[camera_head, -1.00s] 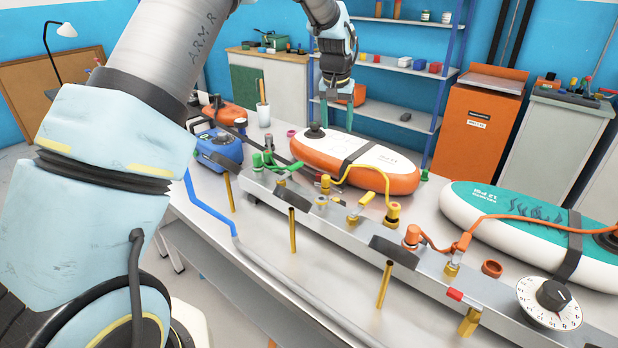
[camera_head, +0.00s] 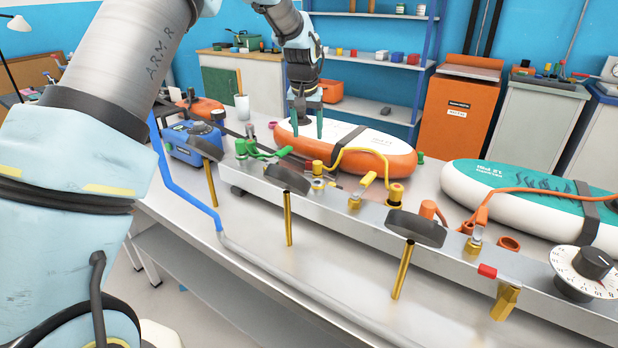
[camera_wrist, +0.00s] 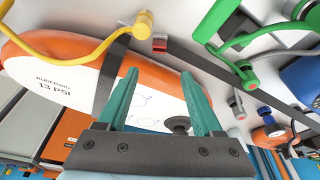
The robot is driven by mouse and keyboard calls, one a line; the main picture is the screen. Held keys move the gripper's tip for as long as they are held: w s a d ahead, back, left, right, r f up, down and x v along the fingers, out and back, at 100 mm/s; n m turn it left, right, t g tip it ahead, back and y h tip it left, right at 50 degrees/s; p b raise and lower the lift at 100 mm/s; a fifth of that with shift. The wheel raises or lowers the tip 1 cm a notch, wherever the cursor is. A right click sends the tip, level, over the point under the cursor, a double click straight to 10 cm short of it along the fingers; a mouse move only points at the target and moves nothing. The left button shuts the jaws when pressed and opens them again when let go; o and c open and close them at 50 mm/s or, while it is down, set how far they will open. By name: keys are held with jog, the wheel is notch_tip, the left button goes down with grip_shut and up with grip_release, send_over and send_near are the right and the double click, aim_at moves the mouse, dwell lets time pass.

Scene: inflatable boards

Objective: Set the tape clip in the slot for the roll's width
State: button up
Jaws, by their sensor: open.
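I can make out no tape clip, tape roll or width slots in these views. My gripper (camera_head: 306,130) is open over the left end of an orange-and-white inflatable board (camera_head: 350,132), its green fingers pointing down by the board's black valve. In the wrist view, the open fingers of my gripper (camera_wrist: 163,92) have nothing between them that I can see held. The board (camera_wrist: 62,78) reads "13 PSI" there, and its dark round valve (camera_wrist: 177,123) shows near the right finger. I cannot tell whether the fingers touch the board.
A long metal rail (camera_head: 340,208) with yellow, green and orange hoses crosses the bench in front of the board. A white dial (camera_head: 570,275) sits at its right end. A teal board (camera_head: 505,178) lies right; a blue pump box (camera_head: 190,148) stands left.

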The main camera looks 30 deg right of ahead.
jog(key=p, duration=0.2)
send_over(310, 161)
jog(key=f, duration=0.5)
jog(key=shift+s+a, duration=0.2)
jog(key=shift+a, duration=0.15)
jog(key=p+x, duration=0.1)
jog(key=x, duration=0.1)
jog(key=s+p+x, duration=0.1)
jog(key=x, duration=0.1)
jog(key=shift+w+a+f, duration=0.1)
jog(key=shift+a+f, duration=0.05)
jog(key=shift+f, duration=0.35)
jog(key=shift+w+f, duration=0.1)
jog(key=shift+f, duration=0.35)
grip_shut()
